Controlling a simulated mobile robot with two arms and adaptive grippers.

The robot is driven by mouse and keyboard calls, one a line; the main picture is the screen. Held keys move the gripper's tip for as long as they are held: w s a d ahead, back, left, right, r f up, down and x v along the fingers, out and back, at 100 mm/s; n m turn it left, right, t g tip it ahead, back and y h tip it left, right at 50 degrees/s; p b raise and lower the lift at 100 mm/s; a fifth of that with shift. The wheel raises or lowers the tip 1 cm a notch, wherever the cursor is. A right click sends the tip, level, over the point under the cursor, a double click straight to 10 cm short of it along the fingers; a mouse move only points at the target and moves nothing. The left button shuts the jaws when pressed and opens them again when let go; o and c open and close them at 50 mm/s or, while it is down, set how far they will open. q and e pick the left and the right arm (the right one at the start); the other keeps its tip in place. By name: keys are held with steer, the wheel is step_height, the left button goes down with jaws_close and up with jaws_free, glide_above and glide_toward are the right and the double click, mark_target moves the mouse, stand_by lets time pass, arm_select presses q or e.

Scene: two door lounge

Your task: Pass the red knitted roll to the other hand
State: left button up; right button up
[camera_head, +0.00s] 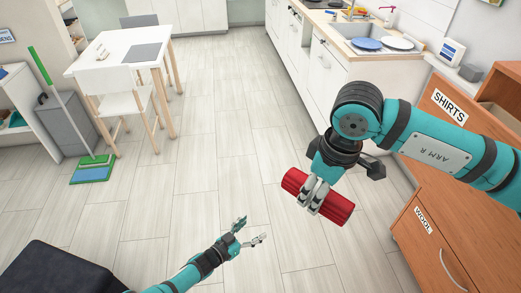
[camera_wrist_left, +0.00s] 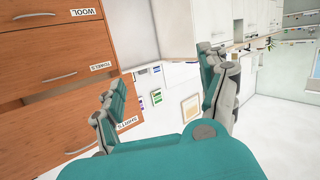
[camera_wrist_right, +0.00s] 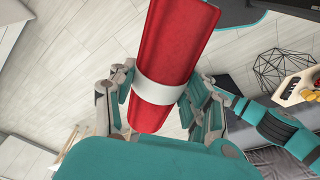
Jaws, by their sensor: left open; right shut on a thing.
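The red knitted roll (camera_head: 333,206) is held by my right gripper (camera_head: 313,194) in the head view, above the floor. In the right wrist view the roll (camera_wrist_right: 178,40) has a white band (camera_wrist_right: 159,87) around its middle. The fingers of my right gripper (camera_wrist_right: 160,105) are on both sides of it near the band. My left gripper (camera_head: 248,231) is open and empty, lower and to the left of the roll, apart from it. In the left wrist view nothing is between the fingers of my left gripper (camera_wrist_left: 165,95).
A wooden drawer cabinet (camera_head: 408,232) labelled SHIRTS and WOOL stands at the right. A kitchen counter with a sink (camera_head: 367,34) is behind it. A white table (camera_head: 125,48) and chair (camera_head: 112,88) stand at the far left. A dark block (camera_head: 45,275) is at the lower left. The middle floor is clear.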

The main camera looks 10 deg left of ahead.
mark_target(303, 177)
arm_select(q)
steer(key=w+d+r+m+g+h, duration=0.2)
steer(key=r+m+h, duration=0.15)
steer(key=r, duration=0.45)
steer(key=w+d+r+m+g+h, duration=0.2)
steer(key=d+r+m+h, duration=0.15)
steer(key=r, duration=0.45)
steer(key=w+d+r+m+g+h, duration=0.1)
steer(key=w+r+m+g+h, duration=0.1)
steer(key=r+h, duration=0.45)
steer(key=s+a+r+m+g+y, duration=0.1)
steer(key=s+r+m+g+y, duration=0.2)
steer(key=r+m+g, duration=0.35)
steer(key=s+a+r+m+g+y, duration=0.2)
steer(key=s+r+m+g+y, duration=0.15)
steer(key=r+g, duration=0.65)
steer(key=x, duration=1.2)
steer(key=shift+s+r, duration=0.1)
steer(key=shift+r, duration=0.2)
steer(key=shift+h, duration=0.3)
steer(key=c, duration=1)
arm_select(e)
steer(key=shift+s, duration=0.1)
arm_select(q)
steer(key=o, duration=1)
arm_select(e)
steer(key=shift+a, duration=0.1)
